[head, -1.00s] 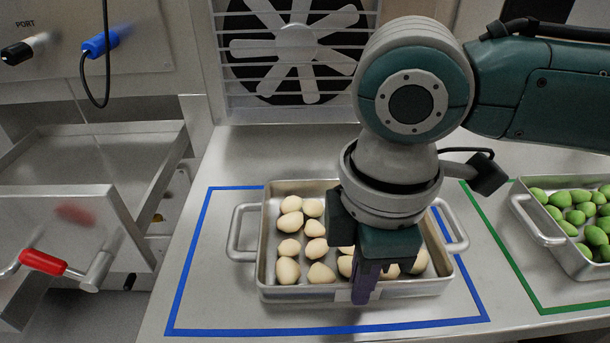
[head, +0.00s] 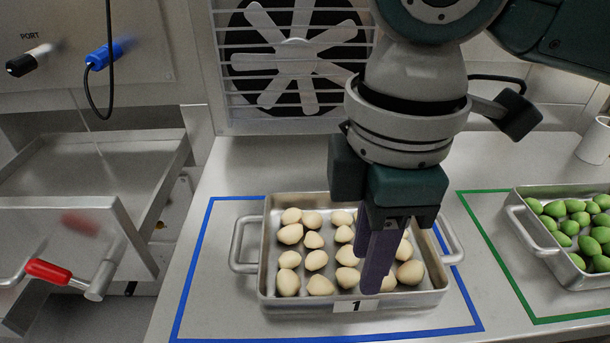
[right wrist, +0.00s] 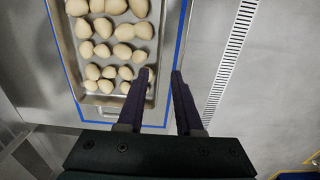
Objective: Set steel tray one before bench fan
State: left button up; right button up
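The bench fan (head: 294,60) is behind a grille at the back, directly behind the tray with bare bench between. My right gripper (head: 377,285) points down above the tray's front right part. Its fingers are apart with nothing between them in the right wrist view (right wrist: 161,72); the tray's rim and blue line pass below. My left gripper is not in view.
A second steel tray (head: 530,228) with green pieces stands at the right in a green outline (head: 490,250). A white cup (head: 594,142) is at the back right. At left are a metal basin and a red-handled lever (head: 48,271).

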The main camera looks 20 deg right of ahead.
notch_tip(320, 180, up, 4)
jog(key=r, duration=0.1)
jog(key=s+a+f+m+t+y, duration=0.2)
jog(key=s+a+f+m+y, duration=0.25)
jog(key=a, duration=0.25)
jog(key=s+d+f+m+h, duration=0.1)
jog(key=s+d+m+h, duration=0.1)
jog(key=d, duration=0.4)
jog(key=s+d+f+m+t+h, duration=0.1)
jog(key=s+d+m+h, duration=0.1)
jog(key=s+d+m, duration=0.3)
jog(key=shift+s+d+f+m+t+p, duration=0.2)
jog(key=shift+d+f+m+t+p, duration=0.1)
jog(key=shift+d+m, duration=0.45)
